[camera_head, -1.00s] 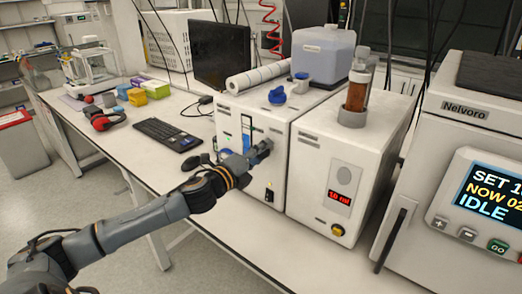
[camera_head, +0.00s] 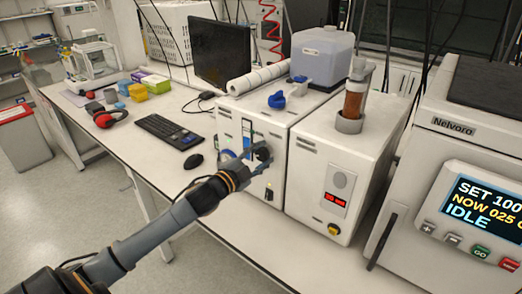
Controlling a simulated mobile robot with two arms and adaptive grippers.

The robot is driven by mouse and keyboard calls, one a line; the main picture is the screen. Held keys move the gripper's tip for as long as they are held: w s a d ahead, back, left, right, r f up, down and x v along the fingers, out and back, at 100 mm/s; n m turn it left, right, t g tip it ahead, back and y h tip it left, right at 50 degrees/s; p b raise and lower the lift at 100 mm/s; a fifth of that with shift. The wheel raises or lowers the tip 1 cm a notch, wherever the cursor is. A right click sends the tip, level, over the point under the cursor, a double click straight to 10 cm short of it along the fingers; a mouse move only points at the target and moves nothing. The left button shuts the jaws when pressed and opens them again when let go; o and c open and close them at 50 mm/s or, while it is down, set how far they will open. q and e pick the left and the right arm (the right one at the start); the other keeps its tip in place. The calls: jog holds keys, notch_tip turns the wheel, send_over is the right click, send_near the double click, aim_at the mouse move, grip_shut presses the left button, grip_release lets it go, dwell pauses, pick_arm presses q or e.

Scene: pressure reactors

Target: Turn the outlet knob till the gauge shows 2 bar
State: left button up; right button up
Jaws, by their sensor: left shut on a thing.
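The outlet knob (camera_head: 264,154) is a dark round knob on the front of the white unit (camera_head: 276,133) in the middle. My left gripper (camera_head: 257,158) reaches it from the lower left and is shut on it. A round blue-rimmed dial (camera_head: 227,156), probably the gauge, is on the same front panel, left of the knob. My gripper partly covers the dial, and its reading is too small to tell. A blue vertical strip (camera_head: 247,133) is above the gripper. My right gripper is not in view.
Right of the unit stands another white box (camera_head: 311,178) with a red display and a brown column (camera_head: 355,103). The Nelvoro machine (camera_head: 455,154) is at the far right. A mouse (camera_head: 193,161) and keyboard (camera_head: 167,131) lie on the bench to the left.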

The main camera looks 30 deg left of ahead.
pick_arm(q)
jog(key=n+p, duration=0.2)
jog(key=n, duration=0.2)
jog(key=shift+r, duration=0.15)
jog(key=shift+n+p, duration=0.95)
jog(key=shift+n, duration=0.55)
jog(key=o, duration=1.2)
jog(key=shift+f, duration=0.2)
jog(key=shift+c, duration=0.2)
jog(key=s+a, duration=0.1)
jog(key=s, duration=1.1)
